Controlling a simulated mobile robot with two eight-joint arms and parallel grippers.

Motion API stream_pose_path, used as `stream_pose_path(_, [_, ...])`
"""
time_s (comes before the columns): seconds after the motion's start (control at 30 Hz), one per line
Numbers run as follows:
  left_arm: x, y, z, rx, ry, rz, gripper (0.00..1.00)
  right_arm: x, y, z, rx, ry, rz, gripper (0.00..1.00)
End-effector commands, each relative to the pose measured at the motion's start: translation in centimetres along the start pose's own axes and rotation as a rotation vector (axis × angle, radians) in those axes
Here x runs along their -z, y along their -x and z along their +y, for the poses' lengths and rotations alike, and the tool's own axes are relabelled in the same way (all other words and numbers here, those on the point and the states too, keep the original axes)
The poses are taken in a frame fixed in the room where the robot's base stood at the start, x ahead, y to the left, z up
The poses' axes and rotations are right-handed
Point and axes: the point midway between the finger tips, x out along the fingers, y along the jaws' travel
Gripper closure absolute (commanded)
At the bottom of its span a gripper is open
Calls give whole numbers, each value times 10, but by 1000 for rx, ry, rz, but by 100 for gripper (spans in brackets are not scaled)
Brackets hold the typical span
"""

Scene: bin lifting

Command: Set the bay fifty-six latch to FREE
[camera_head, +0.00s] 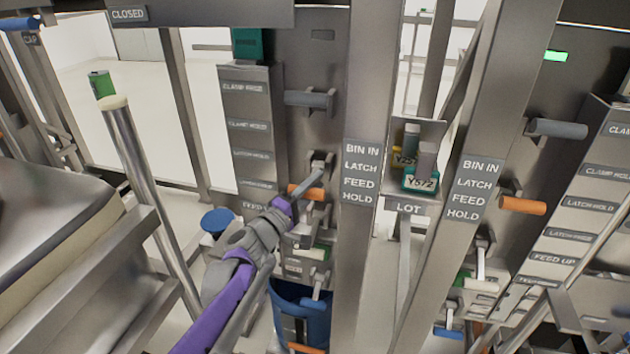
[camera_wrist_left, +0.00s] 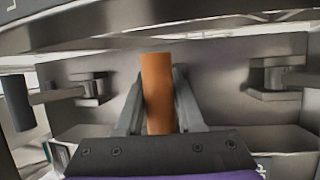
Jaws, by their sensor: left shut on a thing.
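My left gripper (camera_head: 294,204) comes in from the lower left and is shut on an orange latch handle (camera_head: 306,191) on the left panel. The wrist view shows the handle (camera_wrist_left: 157,95) upright between the two grey fingers. Part of the handle and its pivot are hidden by the gripper in the head view. The label post (camera_head: 362,172) beside it reads BIN IN, LATCH, FEED, HOLD. The side label strip (camera_head: 251,125) carries clamp and latch labels. I cannot read a bay number fifty-six. My right gripper is not in view.
A grey lever (camera_head: 310,98) is above the orange handle, and a blue bin (camera_head: 302,315) is below. A matching panel on the right has an orange handle (camera_head: 523,205). A LOT tray (camera_head: 405,207) stands between the posts. A metal post (camera_head: 150,205) stands left of my arm.

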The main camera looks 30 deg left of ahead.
Motion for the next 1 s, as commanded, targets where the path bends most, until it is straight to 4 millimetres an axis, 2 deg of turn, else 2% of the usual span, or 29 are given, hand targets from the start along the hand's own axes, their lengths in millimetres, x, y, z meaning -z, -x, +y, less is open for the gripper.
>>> stream_pose_path(0.07, [1,0,-8,-66,-24,1,100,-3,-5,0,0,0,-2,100])
stream_pose_path(0.5, [1,0,-30,-57,-22,1,100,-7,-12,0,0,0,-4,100])
stream_pose_path(1.0, [0,-1,-36,-55,-23,0,100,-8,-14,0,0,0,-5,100])
